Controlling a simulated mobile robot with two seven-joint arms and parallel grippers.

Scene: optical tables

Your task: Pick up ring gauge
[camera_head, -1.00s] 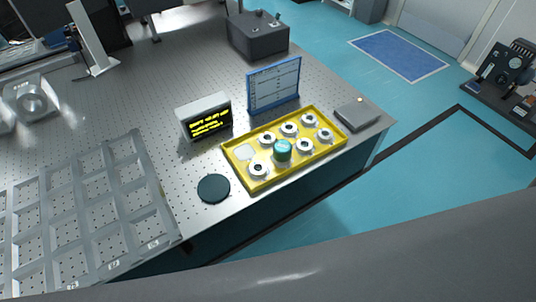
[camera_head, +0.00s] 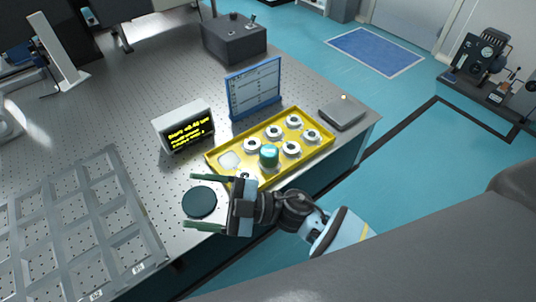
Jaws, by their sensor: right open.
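Several ring gauges, pale rings with dark holes, sit in a yellow tray (camera_head: 216,165); one ring gauge (camera_head: 252,145) is in its left half and another ring gauge (camera_head: 312,136) at its right end. One near the front left is partly hidden by my right gripper. My right gripper (camera_head: 190,201) is open, fingers pointing left. They appear on either side of a dark round pad (camera_head: 199,202); their height above it is unclear. My left gripper is not in view.
A small display with yellow text (camera_head: 184,128) and a blue-framed board (camera_head: 254,88) stand behind the tray. A grey flat box (camera_head: 342,112) lies to its right. A grey compartment rack (camera_head: 120,215) fills the left front. A dark grey box (camera_head: 234,40) stands at the back.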

